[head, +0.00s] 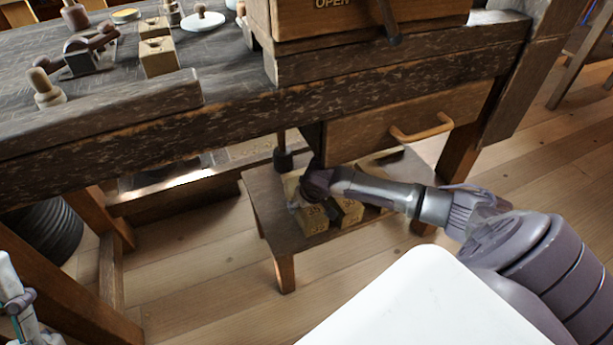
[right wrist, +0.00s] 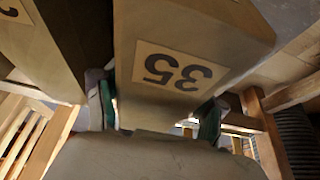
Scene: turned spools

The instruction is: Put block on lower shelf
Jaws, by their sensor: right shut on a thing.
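My right gripper (head: 303,196) reaches under the workbench and is shut on a pale wooden block (head: 313,220) marked 35. In the right wrist view the block's label (right wrist: 172,72) sits between the two green-padded fingers (right wrist: 155,108). The block is over the left part of the lower shelf (head: 262,190); whether it touches the shelf cannot be told.
The workbench top (head: 225,65) holds wooden tools and another block (head: 157,57). A drawer with a curved handle (head: 422,134) hangs above the shelf. The shelf's front left is bare.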

